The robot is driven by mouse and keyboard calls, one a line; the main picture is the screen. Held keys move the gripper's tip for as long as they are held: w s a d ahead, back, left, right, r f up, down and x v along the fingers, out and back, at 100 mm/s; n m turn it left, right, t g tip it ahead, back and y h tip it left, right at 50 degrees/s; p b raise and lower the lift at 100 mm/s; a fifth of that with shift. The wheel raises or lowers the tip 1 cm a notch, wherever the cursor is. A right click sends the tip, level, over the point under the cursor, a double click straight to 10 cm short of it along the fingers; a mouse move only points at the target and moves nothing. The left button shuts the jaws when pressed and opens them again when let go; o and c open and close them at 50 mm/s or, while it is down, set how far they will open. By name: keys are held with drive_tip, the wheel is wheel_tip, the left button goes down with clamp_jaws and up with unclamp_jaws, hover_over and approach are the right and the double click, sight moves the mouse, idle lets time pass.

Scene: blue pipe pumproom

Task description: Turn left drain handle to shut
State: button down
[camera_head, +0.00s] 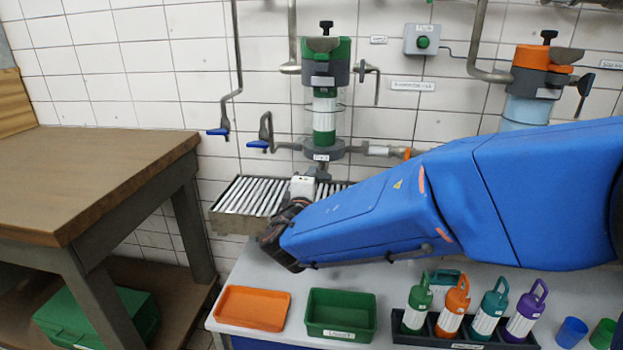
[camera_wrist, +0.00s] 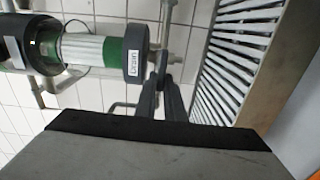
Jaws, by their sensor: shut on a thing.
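The left filter unit has a green top (camera_head: 326,48), a clear body with a green and white cartridge (camera_head: 324,115), and a grey lower collar. A drain label (camera_wrist: 135,63) on the collar shows in the wrist view and, small, in the head view (camera_head: 321,157). My gripper (camera_wrist: 163,78) reaches up just below this collar, its dark fingers closed together on the drain handle. The handle is mostly hidden between the fingers, so its angle cannot be told. In the head view my gripper (camera_head: 318,176) is small beneath the unit, partly hidden by my wrist.
A slatted drain tray (camera_head: 250,196) lies below the unit, close beside my gripper. An orange tray (camera_head: 252,307), a green bin (camera_head: 340,314) and a bottle rack (camera_head: 450,331) stand on the bench. A wooden table (camera_head: 90,170) is at left.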

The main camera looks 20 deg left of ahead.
drive_tip(key=c, duration=1.9)
unclamp_jaws()
drive_tip(key=shift+o, duration=0.2)
